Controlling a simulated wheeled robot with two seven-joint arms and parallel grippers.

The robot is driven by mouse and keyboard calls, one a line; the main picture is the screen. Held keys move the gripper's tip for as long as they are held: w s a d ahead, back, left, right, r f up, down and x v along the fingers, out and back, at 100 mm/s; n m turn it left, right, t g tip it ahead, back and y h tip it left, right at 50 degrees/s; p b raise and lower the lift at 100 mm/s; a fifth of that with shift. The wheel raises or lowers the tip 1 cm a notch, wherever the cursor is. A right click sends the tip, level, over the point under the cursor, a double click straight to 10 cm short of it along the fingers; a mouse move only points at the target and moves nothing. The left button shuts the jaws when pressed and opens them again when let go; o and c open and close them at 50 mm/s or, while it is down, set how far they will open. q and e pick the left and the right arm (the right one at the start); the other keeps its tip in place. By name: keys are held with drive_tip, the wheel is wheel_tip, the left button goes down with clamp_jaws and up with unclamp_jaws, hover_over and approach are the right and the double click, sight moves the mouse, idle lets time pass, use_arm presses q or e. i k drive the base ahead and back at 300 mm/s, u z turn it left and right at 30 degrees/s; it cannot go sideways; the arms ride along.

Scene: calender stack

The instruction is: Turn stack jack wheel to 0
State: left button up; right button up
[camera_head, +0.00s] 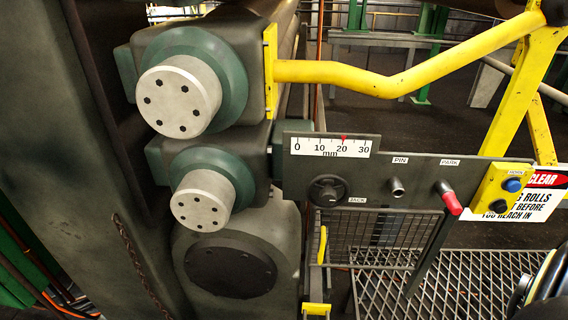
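The stack jack wheel (327,190) is a small dark round handwheel on the left part of a grey control panel (368,170). A JACK label (357,199) sits at its lower right. Above it is a white mm scale (331,147) marked 0, 10, 20 and 30. Its red pointer (343,138) stands at about 20. Nothing touches the wheel.
Right of the wheel are a PIN knob (397,187), a red-handled PARK lever (449,198) and a yellow horn box (505,190). A yellow bar (400,78) crosses above the panel. Large rollers (179,97) stand left. Mesh guarding (372,232) lies below.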

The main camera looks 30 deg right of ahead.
sight(328, 196)
drive_tip(key=i, duration=1.1)
drive_tip(key=z, duration=2.45)
